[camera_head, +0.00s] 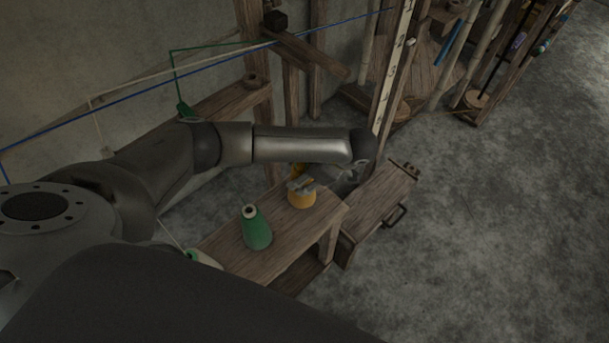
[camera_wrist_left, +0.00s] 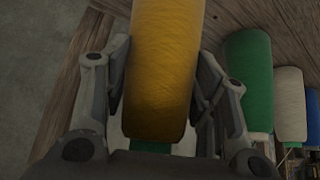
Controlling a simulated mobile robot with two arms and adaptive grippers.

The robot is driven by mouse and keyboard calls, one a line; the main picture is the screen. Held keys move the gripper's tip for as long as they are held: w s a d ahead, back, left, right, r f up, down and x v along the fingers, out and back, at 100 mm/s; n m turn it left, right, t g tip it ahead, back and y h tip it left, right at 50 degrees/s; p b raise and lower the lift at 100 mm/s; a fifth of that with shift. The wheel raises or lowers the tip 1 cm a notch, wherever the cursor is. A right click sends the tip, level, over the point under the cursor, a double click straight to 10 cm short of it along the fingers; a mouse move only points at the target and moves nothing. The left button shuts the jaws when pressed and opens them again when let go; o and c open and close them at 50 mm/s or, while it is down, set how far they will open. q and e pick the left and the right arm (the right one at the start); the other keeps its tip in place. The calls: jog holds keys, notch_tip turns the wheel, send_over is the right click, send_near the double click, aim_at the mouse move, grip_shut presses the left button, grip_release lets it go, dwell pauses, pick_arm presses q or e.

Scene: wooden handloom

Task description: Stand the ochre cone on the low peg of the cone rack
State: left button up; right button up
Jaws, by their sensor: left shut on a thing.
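The ochre cone (camera_head: 302,198) is over the right end of a wooden rack top (camera_head: 285,247); I cannot tell whether it touches the wood. My left gripper (camera_head: 304,184) is shut on it. In the left wrist view the ochre cone (camera_wrist_left: 165,65) fills the space between the two fingers, one on each side. A green cone (camera_head: 256,229) stands upright on the rack to the left of the ochre cone. I cannot make out the low peg; the cone and gripper cover part of the rack. My right gripper is not in view.
A wooden box or bench with a dark handle (camera_head: 397,216) stands just right of the rack. The left wrist view shows a green cone (camera_wrist_left: 250,75), a white cone (camera_wrist_left: 289,100) and a blue cone (camera_wrist_left: 314,112) in a row. Loom posts and blue thread are behind. Floor at right is clear.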

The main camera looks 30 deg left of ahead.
pick_arm(q)
jog(key=shift+f, duration=0.1)
jog(key=shift+f+b, duration=0.95)
dwell(0.4)
jog(key=o, duration=1.3)
jog(key=shift+o, duration=0.3)
jog(key=o, duration=0.4)
